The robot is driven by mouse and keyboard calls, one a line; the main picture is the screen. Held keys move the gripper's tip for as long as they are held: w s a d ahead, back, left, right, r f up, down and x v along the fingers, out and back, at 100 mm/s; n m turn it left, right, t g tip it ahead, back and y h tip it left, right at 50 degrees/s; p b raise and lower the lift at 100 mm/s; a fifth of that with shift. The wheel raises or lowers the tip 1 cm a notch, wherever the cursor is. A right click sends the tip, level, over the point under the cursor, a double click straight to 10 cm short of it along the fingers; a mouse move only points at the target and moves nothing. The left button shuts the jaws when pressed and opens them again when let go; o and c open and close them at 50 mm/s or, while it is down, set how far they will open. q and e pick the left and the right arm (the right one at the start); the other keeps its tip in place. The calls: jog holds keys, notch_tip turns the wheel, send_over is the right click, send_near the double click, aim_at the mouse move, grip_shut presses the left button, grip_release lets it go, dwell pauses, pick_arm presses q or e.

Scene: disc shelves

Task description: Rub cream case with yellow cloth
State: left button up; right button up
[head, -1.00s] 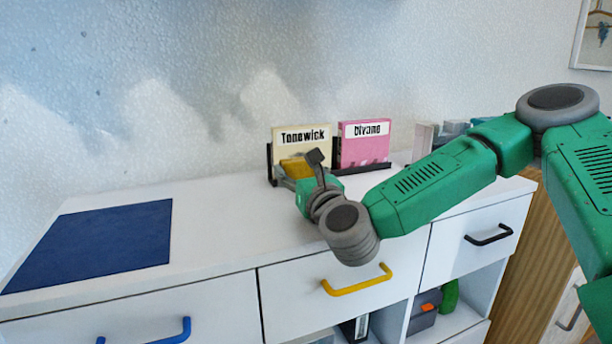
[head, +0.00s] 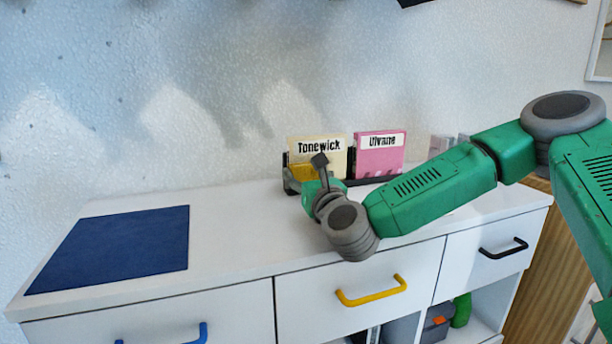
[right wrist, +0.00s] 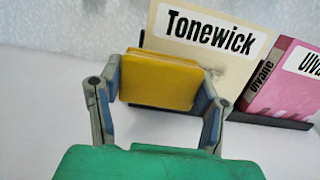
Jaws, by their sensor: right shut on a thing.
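The cream case (head: 318,147), labelled "Tonewick", stands upright in a dark rack on the cabinet top. It also shows in the right wrist view (right wrist: 205,55). My right gripper (head: 300,175) is shut on the yellow cloth (right wrist: 158,80), a folded pad that also shows in the head view (head: 303,172). The cloth is in front of the cream case's lower left part and overlaps it in both views. I cannot tell whether they touch. My left gripper is not in view.
A pink case (head: 380,153) stands in the rack (head: 372,180) to the right of the cream one. A blue mat (head: 115,248) lies on the left of the white cabinet top (head: 235,225). The top between mat and rack is clear. A yellow handle (head: 371,292) sticks out below.

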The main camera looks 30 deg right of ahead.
jog(key=shift+d, duration=0.1)
jog(key=shift+w+d, duration=0.2)
jog(key=shift+d, duration=0.15)
jog(key=shift+w+a, duration=0.1)
jog(key=shift+w, duration=0.25)
jog(key=shift+w+b, duration=0.4)
jog(key=shift+w, duration=0.1)
jog(key=shift+d, duration=0.2)
